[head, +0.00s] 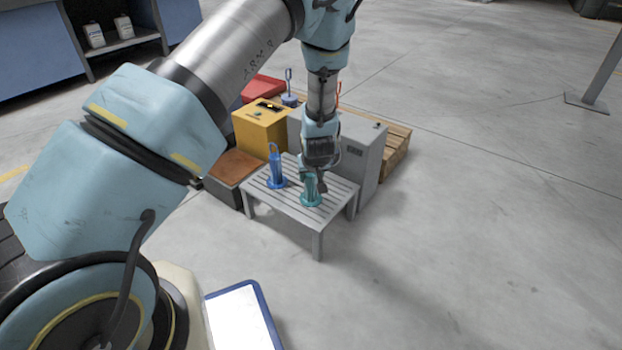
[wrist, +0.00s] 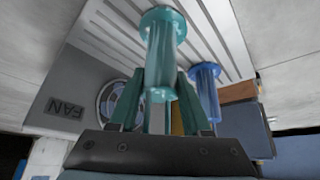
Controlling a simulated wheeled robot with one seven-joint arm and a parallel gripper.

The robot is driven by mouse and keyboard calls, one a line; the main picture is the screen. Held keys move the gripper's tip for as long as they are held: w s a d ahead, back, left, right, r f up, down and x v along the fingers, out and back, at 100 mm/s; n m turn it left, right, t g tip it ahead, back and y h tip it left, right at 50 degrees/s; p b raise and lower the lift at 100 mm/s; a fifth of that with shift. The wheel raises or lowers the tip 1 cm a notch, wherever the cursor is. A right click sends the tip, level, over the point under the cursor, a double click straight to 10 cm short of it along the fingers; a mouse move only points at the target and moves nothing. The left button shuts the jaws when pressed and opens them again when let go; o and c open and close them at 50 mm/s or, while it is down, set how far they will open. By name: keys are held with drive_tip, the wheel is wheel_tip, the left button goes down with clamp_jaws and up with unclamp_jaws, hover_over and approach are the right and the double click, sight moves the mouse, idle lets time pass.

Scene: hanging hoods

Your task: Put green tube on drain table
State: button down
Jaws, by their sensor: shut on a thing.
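The green tube (head: 311,190) is a teal cylinder with a wide flange at its foot. It is upright at the slatted grey drain table (head: 332,192), near the table's middle; whether its flange touches the slats I cannot tell. My gripper (head: 318,178) reaches down from above and is shut on the tube. In the wrist view, the green tube (wrist: 162,50) lies between my gripper's fingers (wrist: 160,105), its flange toward the slatted table (wrist: 215,40). A blue tube (head: 275,165) stands on the table to the left of the green one, and shows in the wrist view (wrist: 206,88).
Behind the table are a yellow box (head: 262,128), a grey fan cabinet (head: 362,155), a wooden pallet (head: 397,150) and a red item (head: 262,88). A brown-topped box (head: 235,167) stands left of the table. The floor in front and to the right is clear.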

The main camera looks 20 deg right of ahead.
drive_tip(key=shift+f, duration=0.1)
drive_tip(key=shift+c, duration=1.8)
unclamp_jaws()
drive_tip(key=p+v, duration=0.4)
drive_tip(key=v, duration=0.8)
drive_tip(key=shift+p, duration=0.35)
drive_tip(key=a+r+n+g, duration=0.1)
drive_tip(key=a+r+g, duration=0.1)
drive_tip(key=a+r, duration=0.8)
drive_tip(key=a+r+n+g, duration=0.1)
drive_tip(key=a+r, duration=0.4)
drive_tip(key=a, duration=0.9)
drive_tip(key=s+a+r, duration=0.2)
drive_tip(key=a, duration=0.3)
drive_tip(key=s+a+r+g+y, duration=0.1)
drive_tip(key=s+a+r, duration=0.1)
drive_tip(key=a, duration=0.4)
drive_tip(key=shift+s+r+y, duration=0.15)
drive_tip(key=shift+s+y, duration=0.15)
drive_tip(key=shift+s, duration=0.35)
